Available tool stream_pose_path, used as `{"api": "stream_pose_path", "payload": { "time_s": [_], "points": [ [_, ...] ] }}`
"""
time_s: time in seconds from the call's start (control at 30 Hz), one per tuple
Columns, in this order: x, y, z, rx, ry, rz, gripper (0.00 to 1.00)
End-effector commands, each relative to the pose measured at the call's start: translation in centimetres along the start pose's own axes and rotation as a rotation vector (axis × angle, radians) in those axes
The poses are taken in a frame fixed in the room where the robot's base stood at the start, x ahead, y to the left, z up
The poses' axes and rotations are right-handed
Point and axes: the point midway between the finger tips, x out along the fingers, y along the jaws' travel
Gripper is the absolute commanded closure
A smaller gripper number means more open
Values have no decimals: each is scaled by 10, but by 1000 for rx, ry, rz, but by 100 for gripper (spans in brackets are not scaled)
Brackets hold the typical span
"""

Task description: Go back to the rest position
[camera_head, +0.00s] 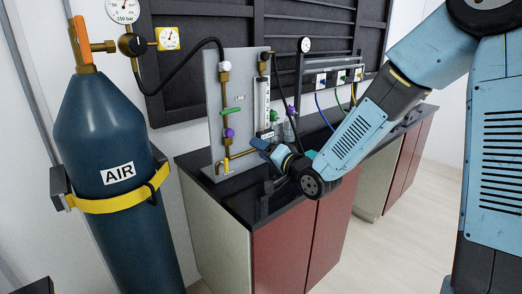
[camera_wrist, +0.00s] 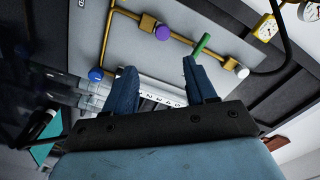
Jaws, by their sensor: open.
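My gripper (camera_head: 268,148) is low over the black bench top, in front of the grey valve panel (camera_head: 215,98). In the wrist view, its two blue fingers (camera_wrist: 159,67) are spread apart with the panel behind them. A scaled flowmeter tube (camera_wrist: 160,92) shows between and behind the fingers; I cannot tell how close it is. A green handle (camera_wrist: 203,44) appears just beyond the right fingertip, with contact unclear. A purple knob (camera_wrist: 163,32) lies on the brass pipe beyond the gap. Nothing is visibly held.
A dark blue AIR cylinder (camera_head: 100,125) with a yellow strap (camera_head: 120,202) stands at the left. A black hose (camera_head: 180,72) runs from its regulator to the panel. The bench has red doors (camera_head: 282,248). Coloured cables (camera_head: 340,104) hang behind my arm. Floor (camera_head: 400,240) is clear at the right.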

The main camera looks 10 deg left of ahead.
Motion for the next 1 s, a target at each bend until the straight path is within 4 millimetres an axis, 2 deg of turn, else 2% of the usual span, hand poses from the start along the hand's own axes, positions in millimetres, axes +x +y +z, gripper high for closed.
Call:
{"api": "stream_pose_path", "payload": {
  "time_s": [0.27,0.47,0.77,1.0],
  "points": [
    [-5,3,-7,-54,-6,52,44],
    [-32,17,-34,-231,-29,255,44],
    [-105,29,-84,-443,-79,600,44],
    [-182,22,-112,-520,-142,842,44]
  ]
}}
